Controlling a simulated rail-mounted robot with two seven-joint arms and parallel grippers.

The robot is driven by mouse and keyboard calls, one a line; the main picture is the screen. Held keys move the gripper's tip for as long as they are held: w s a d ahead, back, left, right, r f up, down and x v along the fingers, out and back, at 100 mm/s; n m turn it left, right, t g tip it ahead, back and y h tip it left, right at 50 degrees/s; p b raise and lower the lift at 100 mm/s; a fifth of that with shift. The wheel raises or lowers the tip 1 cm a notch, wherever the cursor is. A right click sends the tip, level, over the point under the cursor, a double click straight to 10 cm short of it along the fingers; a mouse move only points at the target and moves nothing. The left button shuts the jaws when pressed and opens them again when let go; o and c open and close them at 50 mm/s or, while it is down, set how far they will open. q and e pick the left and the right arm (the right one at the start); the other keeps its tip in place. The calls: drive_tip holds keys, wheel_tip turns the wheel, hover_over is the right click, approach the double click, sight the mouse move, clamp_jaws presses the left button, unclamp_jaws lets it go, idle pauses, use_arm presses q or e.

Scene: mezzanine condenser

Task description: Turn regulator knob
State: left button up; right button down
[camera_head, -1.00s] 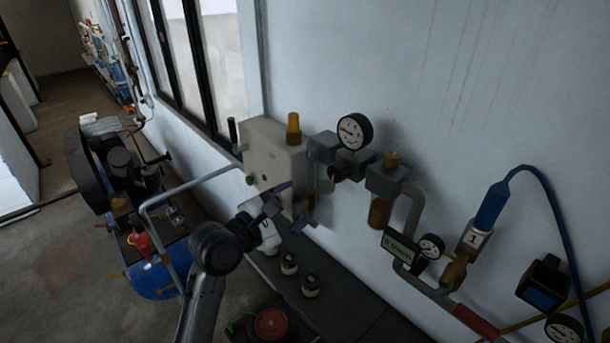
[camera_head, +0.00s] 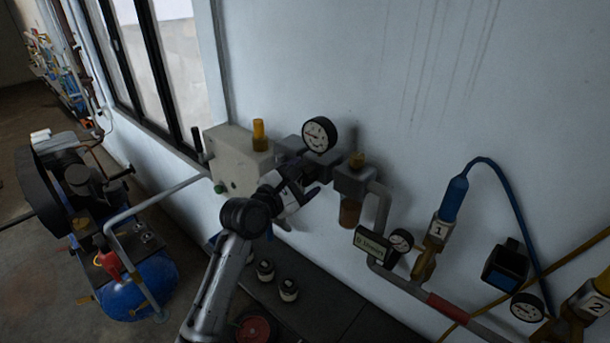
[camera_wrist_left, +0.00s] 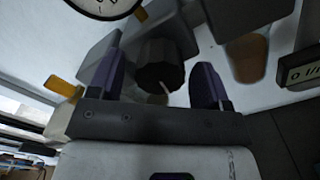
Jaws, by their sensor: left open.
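The regulator knob (camera_wrist_left: 160,65) is a dark, ridged cylinder below the large pressure gauge. In the left wrist view it sits between the two purple-padded fingers of my left gripper (camera_wrist_left: 154,82), with a pale mark low on its face. The fingers are open, with a visible gap on each side of the knob. In the head view my left gripper (camera_head: 308,182) is in front of the regulator and largely hides the knob. The white-faced gauge (camera_head: 319,135) is just above; its lower edge shows at the top of the wrist view. My right gripper is not in view.
A beige box (camera_head: 235,160) with a yellow-topped fitting is left of the regulator. An amber-bowled unit (camera_head: 350,212) is close on the right, followed by piping and a small sign (camera_head: 371,244). A blue compressor (camera_head: 139,290) stands at lower left.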

use_arm(q)
drive_tip(key=shift+w+d, duration=0.4)
drive_tip(key=shift+c, duration=0.3)
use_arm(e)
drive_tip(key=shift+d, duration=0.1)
use_arm(q)
drive_tip(key=c, duration=0.8)
drive_tip(key=shift+c, duration=0.2)
drive_tip(key=shift+m, duration=0.3)
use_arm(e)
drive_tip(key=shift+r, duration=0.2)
